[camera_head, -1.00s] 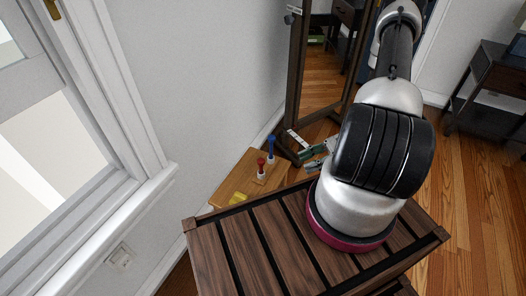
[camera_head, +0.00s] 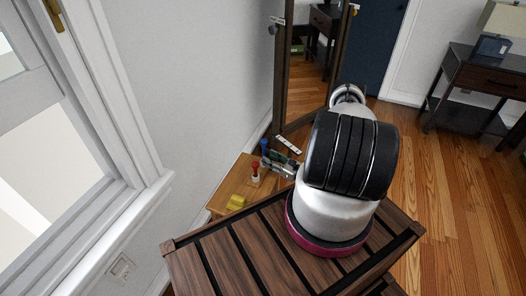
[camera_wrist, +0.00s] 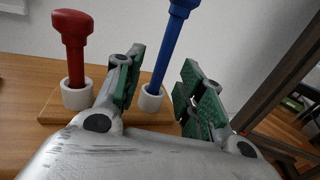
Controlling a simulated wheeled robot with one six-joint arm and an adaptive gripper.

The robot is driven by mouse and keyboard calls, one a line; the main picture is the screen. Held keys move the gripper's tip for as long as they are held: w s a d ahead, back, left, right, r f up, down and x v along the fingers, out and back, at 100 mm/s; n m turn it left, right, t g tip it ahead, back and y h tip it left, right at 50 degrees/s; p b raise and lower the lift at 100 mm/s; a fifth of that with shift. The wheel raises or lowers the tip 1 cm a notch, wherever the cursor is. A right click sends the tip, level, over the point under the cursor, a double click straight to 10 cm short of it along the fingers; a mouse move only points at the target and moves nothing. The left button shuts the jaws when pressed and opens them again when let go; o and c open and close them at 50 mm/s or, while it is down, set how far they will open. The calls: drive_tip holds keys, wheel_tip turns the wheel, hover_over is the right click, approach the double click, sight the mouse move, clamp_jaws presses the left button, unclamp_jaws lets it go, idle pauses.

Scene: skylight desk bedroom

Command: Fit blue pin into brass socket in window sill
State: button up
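The blue pin (camera_head: 264,147) stands nearly upright on the small wooden table. In the wrist view, the blue pin (camera_wrist: 173,40) stands in a white cup (camera_wrist: 152,98). My gripper (camera_head: 281,166) is at the pin. In the wrist view, my gripper (camera_wrist: 163,70) is open, with green-padded fingers left and right of the blue shaft. Gaps show on both sides; whether the shaft is fully between the tips is unclear. The white window sill (camera_head: 128,218) is at the left of the head view. I cannot make out a brass socket in it.
A red pin (camera_wrist: 75,45) stands in another white cup (camera_wrist: 77,96), close left of my gripper. A yellow block (camera_head: 237,202) lies on the wooden table (camera_head: 228,184). A dark slatted table (camera_head: 230,250) is in front. A dark-framed mirror (camera_head: 281,70) stands behind.

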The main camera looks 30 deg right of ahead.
sight(264, 153)
drive_tip(key=x, duration=0.4)
drive_tip(key=shift+w, duration=0.25)
clamp_jaws()
